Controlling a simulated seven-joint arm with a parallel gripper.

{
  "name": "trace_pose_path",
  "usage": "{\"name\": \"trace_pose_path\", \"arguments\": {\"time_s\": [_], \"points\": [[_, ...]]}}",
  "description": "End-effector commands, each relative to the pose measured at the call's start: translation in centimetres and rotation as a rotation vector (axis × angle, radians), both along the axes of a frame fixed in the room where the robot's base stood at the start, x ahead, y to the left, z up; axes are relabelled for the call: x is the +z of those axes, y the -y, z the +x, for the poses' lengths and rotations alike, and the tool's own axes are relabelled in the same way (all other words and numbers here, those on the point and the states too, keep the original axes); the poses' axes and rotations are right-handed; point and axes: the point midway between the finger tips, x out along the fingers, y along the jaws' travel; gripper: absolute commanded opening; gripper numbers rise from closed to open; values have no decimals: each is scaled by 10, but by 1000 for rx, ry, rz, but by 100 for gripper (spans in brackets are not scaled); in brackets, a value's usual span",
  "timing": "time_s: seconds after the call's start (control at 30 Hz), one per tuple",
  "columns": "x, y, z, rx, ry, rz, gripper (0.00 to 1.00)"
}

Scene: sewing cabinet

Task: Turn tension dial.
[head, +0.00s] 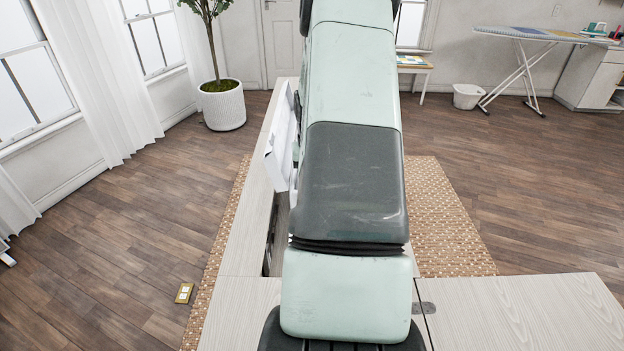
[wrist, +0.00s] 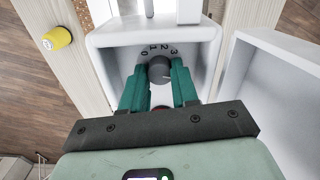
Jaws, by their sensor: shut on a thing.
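The tension dial (wrist: 160,71) is a dark grey round knob in a recess of the white sewing machine (wrist: 105,44), seen in the wrist view. Printed numbers from 0 to 3 arc above it, and a light pointer mark shows on its right side, toward the 3. My gripper (wrist: 159,78) has green fingers on either side of the dial and is shut on it.
A yellow spool (wrist: 57,38) stands on the pale wood cabinet top (wrist: 252,12), left of the machine. A white open panel (wrist: 270,85) rises close to the right of my gripper. In the head view, the cabinet top (head: 520,312) at the front right is bare.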

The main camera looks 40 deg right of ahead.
Motion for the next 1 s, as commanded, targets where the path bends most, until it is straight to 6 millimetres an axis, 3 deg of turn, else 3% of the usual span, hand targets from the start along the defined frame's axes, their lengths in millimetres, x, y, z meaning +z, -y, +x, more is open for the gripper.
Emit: {"name": "trace_pose_path", "arguments": {"time_s": [0.23, 0.27, 0.3, 0.67, 1.0], "points": [[0, 0, -1, 1, -2, 1, 0], [0, 0, -1, 1, -2, 1, 34], [0, 0, -1, 1, -2, 1, 40], [5, 0, 0, 1, -1, -1, 40], [67, 1, 1, 1, 3, -5, 40]]}}
